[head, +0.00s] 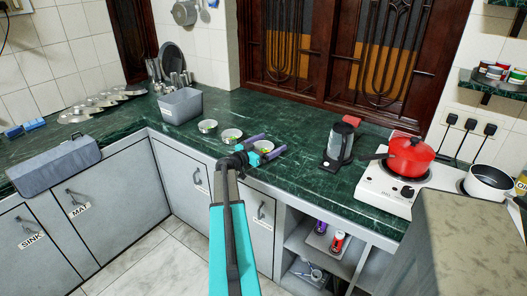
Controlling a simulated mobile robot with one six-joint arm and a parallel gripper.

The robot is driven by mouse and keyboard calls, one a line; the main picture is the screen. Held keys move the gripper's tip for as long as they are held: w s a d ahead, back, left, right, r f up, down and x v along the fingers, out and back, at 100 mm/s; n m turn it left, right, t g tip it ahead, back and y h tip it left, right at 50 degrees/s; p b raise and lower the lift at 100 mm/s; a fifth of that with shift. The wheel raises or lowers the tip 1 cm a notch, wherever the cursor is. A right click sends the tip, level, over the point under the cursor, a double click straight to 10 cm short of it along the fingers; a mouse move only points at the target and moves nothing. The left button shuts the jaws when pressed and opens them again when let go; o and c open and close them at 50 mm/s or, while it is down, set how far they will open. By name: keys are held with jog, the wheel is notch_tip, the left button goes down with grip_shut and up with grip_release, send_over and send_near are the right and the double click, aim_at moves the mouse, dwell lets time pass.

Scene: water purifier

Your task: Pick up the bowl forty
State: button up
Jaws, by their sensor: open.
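Three small metal bowls stand in a slanting row on the green marble counter (300,180): a left bowl (207,126), a middle bowl (231,134) and a right bowl (264,146). Each seems to have something greenish or yellowish in it. No label tells which one is bowl forty. My gripper (263,146) is open, with its purple fingers on either side of the right bowl in the picture. The wrist and finger bases hide part of that bowl's near side. I cannot tell whether the fingers touch it or how high they are above the counter.
A grey bin (180,106) stands left of the bowls. Counter between bowls and kettle is clear.

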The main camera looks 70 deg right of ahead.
dwell(0.5)
jog(key=c, duration=1)
jog(key=shift+r, duration=0.15)
jog(key=shift+r+b, duration=0.45)
jog(key=shift+r, duration=0.45)
jog(key=shift+a+r+b, duration=0.35)
jog(key=shift+a+r, duration=0.1)
jog(key=shift+r, duration=0.25)
jog(key=a+b, duration=0.1)
jog(key=a, duration=0.4)
jog(key=s+a+r+b, duration=0.1)
jog(key=a, duration=0.4)
jog(key=s+a+b, duration=0.1)
jog(key=a, duration=0.4)
jog(key=shift+r, duration=0.25)
jog(key=shift+w, duration=0.15)
